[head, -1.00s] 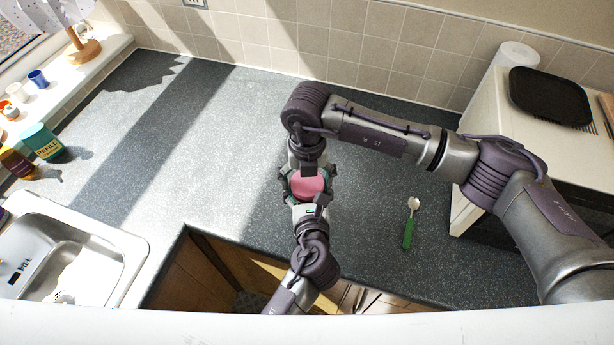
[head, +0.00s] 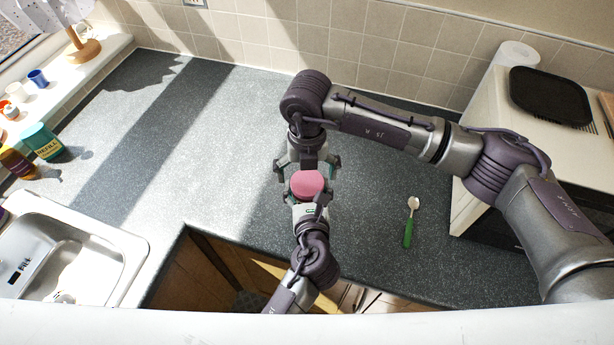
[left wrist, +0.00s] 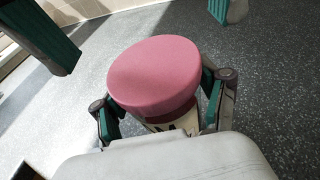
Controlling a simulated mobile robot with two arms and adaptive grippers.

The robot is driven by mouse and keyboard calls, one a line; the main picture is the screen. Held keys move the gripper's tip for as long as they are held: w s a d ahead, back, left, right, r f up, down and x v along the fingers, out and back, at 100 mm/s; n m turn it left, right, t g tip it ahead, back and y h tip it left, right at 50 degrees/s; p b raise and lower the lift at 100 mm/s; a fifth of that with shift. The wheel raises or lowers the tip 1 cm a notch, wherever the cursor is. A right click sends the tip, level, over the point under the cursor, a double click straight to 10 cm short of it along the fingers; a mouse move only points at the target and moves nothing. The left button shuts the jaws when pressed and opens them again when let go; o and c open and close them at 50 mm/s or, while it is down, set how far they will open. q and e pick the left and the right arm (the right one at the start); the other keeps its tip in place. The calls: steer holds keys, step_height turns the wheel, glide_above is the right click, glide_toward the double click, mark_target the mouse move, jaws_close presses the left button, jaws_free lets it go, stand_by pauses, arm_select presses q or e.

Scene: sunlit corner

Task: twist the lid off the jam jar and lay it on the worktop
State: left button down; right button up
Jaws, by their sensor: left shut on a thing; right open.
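The jam jar (left wrist: 168,125) stands upright, mostly hidden under its wide pink lid (head: 307,184). The lid (left wrist: 160,72) sits on top of the jar in the left wrist view; whether it is loose cannot be told. My left gripper (head: 306,199), coming in from the bottom of the head view, is shut on the jar below the lid, one finger on each side. My right gripper (head: 307,168) is open, pointing down at the far side of the lid. Its two fingers show apart from the lid at the top of the left wrist view (left wrist: 140,28).
The grey worktop (head: 215,165) is clear left of the jar. A green-handled spoon (head: 410,222) lies to the right. A sink (head: 75,255) is at lower left, bottles (head: 41,142) at the left, and a white appliance with a black pan (head: 550,97) at the right.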

step_height(320, 180, up, 2)
steer(key=shift+r, duration=0.25)
arm_select(q)
jaws_free()
steer(key=shift+s, duration=0.1)
